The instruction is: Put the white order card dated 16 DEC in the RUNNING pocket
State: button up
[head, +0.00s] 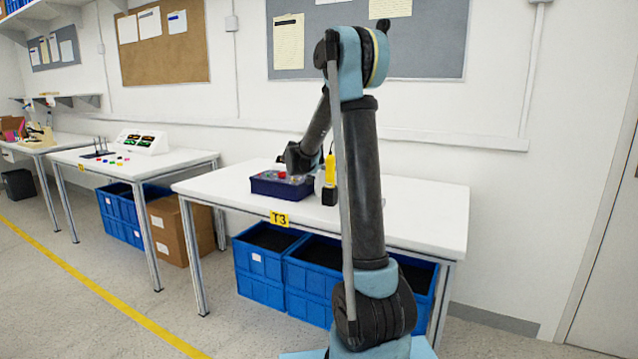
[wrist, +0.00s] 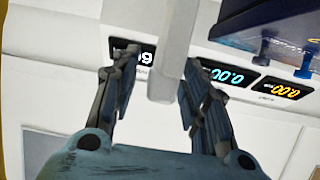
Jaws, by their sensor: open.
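My gripper (wrist: 160,60) is open in the wrist view, its two fingers apart on either side of a pale upright bar. I cannot tell whether the bar is between the fingers or behind them. In the head view my arm reaches over the white table marked T3 (head: 420,215), and its end is close to a dark blue bin (head: 265,187); the fingers are not clear there. No card can be read as 16 DEC, and no pocket labelled RUNNING can be made out in either view.
A yellow bottle (head: 330,167) stands beside the bin. Papers hang on a grey board (head: 340,40) and a cork board (head: 165,60). Blue crates (head: 260,285) sit under the table. The wrist view shows lit digital displays (wrist: 225,76) and a dark blue object (wrist: 270,28).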

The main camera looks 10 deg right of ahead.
grip_shut()
dwell(0.3)
